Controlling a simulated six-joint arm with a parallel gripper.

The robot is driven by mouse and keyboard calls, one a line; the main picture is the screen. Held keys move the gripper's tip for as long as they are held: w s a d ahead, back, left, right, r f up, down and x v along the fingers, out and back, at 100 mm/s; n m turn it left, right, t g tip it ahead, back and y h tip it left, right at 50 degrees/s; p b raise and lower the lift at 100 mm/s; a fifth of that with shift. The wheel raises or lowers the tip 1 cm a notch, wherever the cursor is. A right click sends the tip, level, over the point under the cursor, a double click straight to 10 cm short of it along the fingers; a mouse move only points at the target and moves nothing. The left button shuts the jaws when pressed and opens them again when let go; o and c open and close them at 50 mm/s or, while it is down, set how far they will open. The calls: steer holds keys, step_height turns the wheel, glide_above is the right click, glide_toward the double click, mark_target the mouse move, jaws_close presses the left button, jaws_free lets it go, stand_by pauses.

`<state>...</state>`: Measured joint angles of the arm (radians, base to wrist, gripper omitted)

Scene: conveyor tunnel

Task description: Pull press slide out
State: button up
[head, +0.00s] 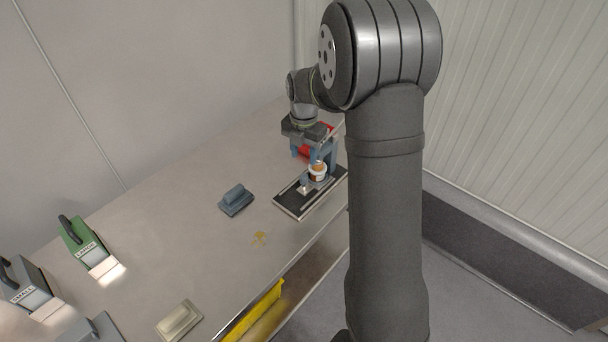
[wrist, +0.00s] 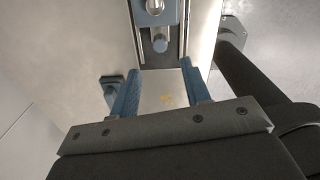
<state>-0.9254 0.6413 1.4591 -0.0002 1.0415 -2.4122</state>
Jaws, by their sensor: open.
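The press (head: 293,204) stands at the far end of the bench in the head view, on a black base plate with a slide track. A small white and orange cup (head: 317,172) sits on it. In the wrist view, the slide track (wrist: 181,30) runs up the picture, with a blue-grey knob (wrist: 160,45) at its near end and a blue block (wrist: 155,12) beyond. My gripper (wrist: 159,69) is open and empty, its two blue fingers spread either side of the knob's line. The knob looks just beyond the fingertips; contact cannot be told.
A blue-grey handled block (head: 236,199) lies left of the press. A green labelled box (head: 86,247), a grey labelled box (head: 28,288) and a beige pad (head: 180,320) stand nearer left. A yellow stain (head: 259,238) marks the bench. Its right edge drops off.

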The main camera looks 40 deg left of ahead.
mark_target(304, 176)
step_height(304, 176, down, 9)
steer(key=shift+f, duration=0.1)
stand_by(0.3)
jaws_close()
